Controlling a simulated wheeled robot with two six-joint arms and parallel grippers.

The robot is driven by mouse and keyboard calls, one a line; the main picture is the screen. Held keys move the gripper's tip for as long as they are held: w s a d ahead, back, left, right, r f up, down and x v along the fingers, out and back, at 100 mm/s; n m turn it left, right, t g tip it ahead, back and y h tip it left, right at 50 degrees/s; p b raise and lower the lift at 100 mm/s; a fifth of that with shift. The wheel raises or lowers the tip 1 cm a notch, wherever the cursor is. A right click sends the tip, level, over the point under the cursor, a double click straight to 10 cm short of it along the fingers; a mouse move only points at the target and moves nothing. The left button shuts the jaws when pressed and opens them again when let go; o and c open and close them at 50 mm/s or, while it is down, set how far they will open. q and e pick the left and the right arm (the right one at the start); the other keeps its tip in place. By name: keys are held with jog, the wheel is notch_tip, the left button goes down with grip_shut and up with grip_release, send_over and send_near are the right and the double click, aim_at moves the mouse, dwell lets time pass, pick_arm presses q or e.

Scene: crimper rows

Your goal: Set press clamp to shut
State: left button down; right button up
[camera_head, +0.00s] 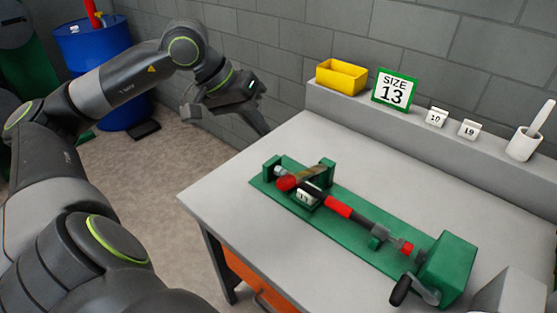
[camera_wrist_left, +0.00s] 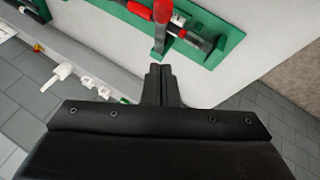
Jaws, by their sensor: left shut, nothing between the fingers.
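A green press fixture (camera_head: 350,228) lies on the grey table. At its left end is a clamp lever with a red knob (camera_head: 286,183), beside a green upright and a brown bar. A tool with red grips (camera_head: 338,206) lies along the fixture. The wrist view shows the red lever handle (camera_wrist_left: 162,12) beyond my fingertips, and part of the green base (camera_wrist_left: 215,45). My left gripper (camera_head: 264,128) hangs near the table's back left corner, apart from the fixture. Its fingers (camera_wrist_left: 160,72) are shut and empty. Whether the clamp is open or shut is unclear. My right gripper is out of view.
On the back ledge stand a yellow bin (camera_head: 341,78), a green-framed SIZE 13 sign (camera_head: 394,90), two small tags marked 10 (camera_head: 437,117) and 19 (camera_head: 469,129), and a white cup (camera_head: 523,146). A black crank handle (camera_head: 401,290) sticks out at the fixture's right end. The table's left part is clear.

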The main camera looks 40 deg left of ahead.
pick_arm(q)
jog(key=w+d+f+p, duration=0.1)
jog(key=d+f, duration=0.3)
jog(key=f, duration=0.5)
jog(key=shift+p, duration=0.65)
jog(key=shift+w+d+f, duration=0.1)
